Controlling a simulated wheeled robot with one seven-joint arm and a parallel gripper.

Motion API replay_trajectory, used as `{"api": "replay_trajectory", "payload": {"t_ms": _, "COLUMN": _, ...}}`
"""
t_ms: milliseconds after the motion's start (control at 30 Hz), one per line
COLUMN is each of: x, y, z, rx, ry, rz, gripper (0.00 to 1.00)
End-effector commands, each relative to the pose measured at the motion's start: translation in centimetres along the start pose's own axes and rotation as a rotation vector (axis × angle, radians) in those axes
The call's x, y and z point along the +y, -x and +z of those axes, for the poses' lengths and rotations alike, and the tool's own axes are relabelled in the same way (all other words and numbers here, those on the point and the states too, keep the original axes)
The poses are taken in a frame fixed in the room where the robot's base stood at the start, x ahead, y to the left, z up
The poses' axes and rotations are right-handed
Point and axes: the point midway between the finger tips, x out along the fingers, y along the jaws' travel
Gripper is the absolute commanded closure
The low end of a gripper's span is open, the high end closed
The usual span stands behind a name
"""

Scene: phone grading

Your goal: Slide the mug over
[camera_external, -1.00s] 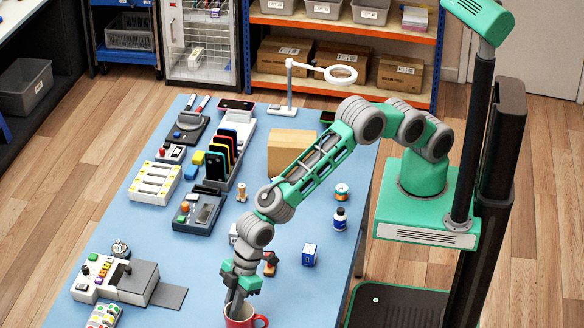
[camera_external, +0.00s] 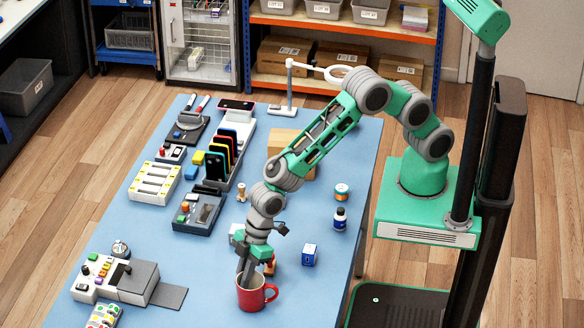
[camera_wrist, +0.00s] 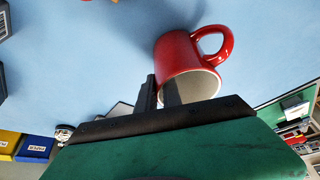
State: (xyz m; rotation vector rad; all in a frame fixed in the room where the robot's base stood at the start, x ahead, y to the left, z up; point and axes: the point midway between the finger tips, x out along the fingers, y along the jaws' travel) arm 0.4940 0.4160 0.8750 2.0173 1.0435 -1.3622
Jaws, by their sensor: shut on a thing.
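The red mug (camera_external: 251,296) with a pale inside stands upright on the blue table near its front edge, its handle to the right. My gripper (camera_external: 244,277) reaches down from above and is shut on the mug's left wall, one finger inside the mug. In the wrist view the mug (camera_wrist: 182,55) shows at the fingertips, its opening facing me and its handle at upper right. One dark finger (camera_wrist: 150,92) lies along the outside of the wall; the other is partly hidden inside the mug.
A grey and white device (camera_external: 117,279) with a flat plate lies to the left. The blue table (camera_external: 215,270) is bare between that device and the mug.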

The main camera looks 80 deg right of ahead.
Motion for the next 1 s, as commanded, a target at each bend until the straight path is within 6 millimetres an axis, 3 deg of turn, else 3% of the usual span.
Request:
{"api": "replay_trajectory", "payload": {"t_ms": 367, "x": 0.33, "y": 0.04, "z": 0.68, "rx": -0.005, "ry": -0.001, "rz": 0.000, "gripper": 1.00}}
{"api": "replay_trajectory", "payload": {"t_ms": 400, "x": 0.33, "y": 0.04, "z": 0.68, "rx": -0.005, "ry": -0.001, "rz": 0.000, "gripper": 0.89}}
{"api": "replay_trajectory", "payload": {"t_ms": 700, "x": 0.32, "y": 0.11, "z": 0.53, "rx": -0.002, "ry": -0.001, "rz": 0.000, "gripper": 0.65}}
{"api": "replay_trajectory", "payload": {"t_ms": 1000, "x": 0.33, "y": 0.53, "z": 0.41, "rx": 0.001, "ry": -0.001, "rz": 0.000, "gripper": 0.65}}
